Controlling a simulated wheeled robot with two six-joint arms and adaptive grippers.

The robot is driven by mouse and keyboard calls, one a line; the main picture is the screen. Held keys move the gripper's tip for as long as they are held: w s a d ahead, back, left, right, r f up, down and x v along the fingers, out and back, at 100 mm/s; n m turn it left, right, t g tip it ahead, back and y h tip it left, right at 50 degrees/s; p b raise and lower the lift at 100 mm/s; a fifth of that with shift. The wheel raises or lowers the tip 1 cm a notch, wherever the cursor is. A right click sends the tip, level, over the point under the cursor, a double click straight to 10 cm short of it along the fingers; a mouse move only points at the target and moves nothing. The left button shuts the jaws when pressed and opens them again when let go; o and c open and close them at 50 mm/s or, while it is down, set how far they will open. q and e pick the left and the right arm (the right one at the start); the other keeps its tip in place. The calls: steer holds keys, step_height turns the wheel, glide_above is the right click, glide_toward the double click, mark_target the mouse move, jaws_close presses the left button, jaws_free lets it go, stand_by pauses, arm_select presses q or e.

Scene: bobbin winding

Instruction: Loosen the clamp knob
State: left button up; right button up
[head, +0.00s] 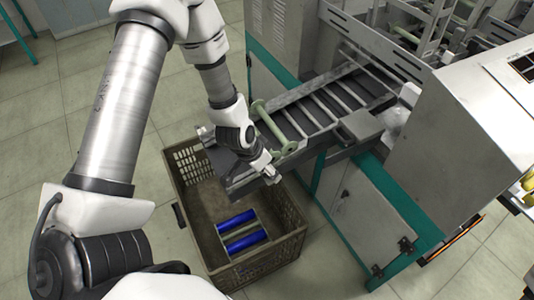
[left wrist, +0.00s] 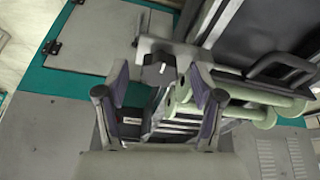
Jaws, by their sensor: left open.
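The clamp knob (left wrist: 160,72) is a small dark block-shaped knob on a grey metal bracket in the left wrist view. My left gripper (left wrist: 158,82) is open, with one finger on each side of the knob and visible gaps between. I cannot tell how deep the fingers reach around it. In the head view my left gripper (head: 269,174) is at the lower end of the machine's inclined rack, above the crate. The knob cannot be made out there. My right gripper is not in view.
A pale green bobbin (head: 268,128) lies at the rack (head: 315,112), close to my left wrist. A brown crate (head: 284,245) with blue bobbins (head: 243,240) stands below. The grey and teal machine (head: 375,215) fills the right side. Open floor (head: 80,70) lies left.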

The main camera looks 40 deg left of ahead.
arm_select(q)
steer(key=shift+c, duration=0.6)
steer(key=c, duration=1)
